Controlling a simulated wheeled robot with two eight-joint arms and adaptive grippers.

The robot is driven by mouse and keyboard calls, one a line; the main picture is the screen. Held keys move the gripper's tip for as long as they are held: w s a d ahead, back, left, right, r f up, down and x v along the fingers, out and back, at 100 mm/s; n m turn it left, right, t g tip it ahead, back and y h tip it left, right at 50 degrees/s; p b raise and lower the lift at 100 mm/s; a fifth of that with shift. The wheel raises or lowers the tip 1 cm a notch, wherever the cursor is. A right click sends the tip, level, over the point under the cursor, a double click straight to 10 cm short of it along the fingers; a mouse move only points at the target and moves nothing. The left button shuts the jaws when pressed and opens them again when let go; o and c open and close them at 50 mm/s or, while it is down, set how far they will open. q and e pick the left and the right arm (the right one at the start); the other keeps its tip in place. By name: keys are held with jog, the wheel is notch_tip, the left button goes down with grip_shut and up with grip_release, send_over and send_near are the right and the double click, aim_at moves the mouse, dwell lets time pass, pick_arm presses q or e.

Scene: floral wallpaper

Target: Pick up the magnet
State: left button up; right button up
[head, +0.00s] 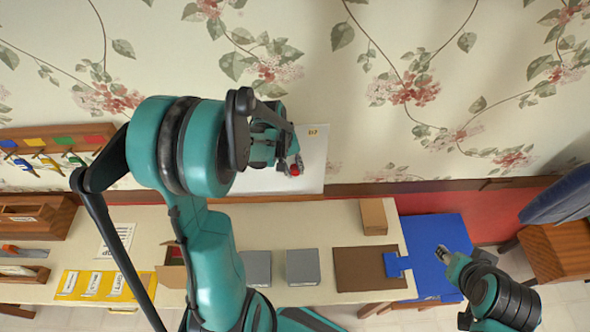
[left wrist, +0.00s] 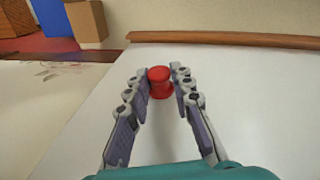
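The magnet (head: 294,170) is a small red knob with a flared round head, in front of the white board against the wall. In the left wrist view the magnet (left wrist: 160,83) sits between the two fingertips of my left gripper (left wrist: 160,78). The fingers lean inward and appear to touch it on both sides. I cannot tell whether it still touches the board. In the head view my left gripper (head: 290,165) is at the board's lower right, partly hidden by my arm. My right gripper (head: 442,251) is far from the magnet, at the right; its finger gap is unclear.
The white board (head: 313,156) stands above a long cream table (head: 325,215). The table carries grey blocks (head: 303,267), a brown mat (head: 365,270), a cardboard box (head: 374,217) and a yellow tray (head: 105,285). A rack with colored tags (head: 60,145) is at the left.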

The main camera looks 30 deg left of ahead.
pick_arm(q)
jog(key=shift+r, duration=0.5)
jog(key=r, duration=0.3)
jog(key=shift+s+d+r, duration=0.3)
jog(key=shift+d+r, duration=0.05)
jog(key=s+d+r, duration=0.5)
jog(key=d+r, duration=0.1)
jog(key=d, duration=0.2)
jog(key=w+a+f+p, duration=0.1)
jog(key=w+a+p, duration=0.2)
jog(key=w, duration=0.6)
jog(key=shift+a+p, duration=0.35)
jog(key=shift+a, duration=0.5)
jog(key=shift+w+a+f, duration=0.1)
jog(key=shift+w+a, duration=0.05)
jog(key=shift+w, duration=0.2)
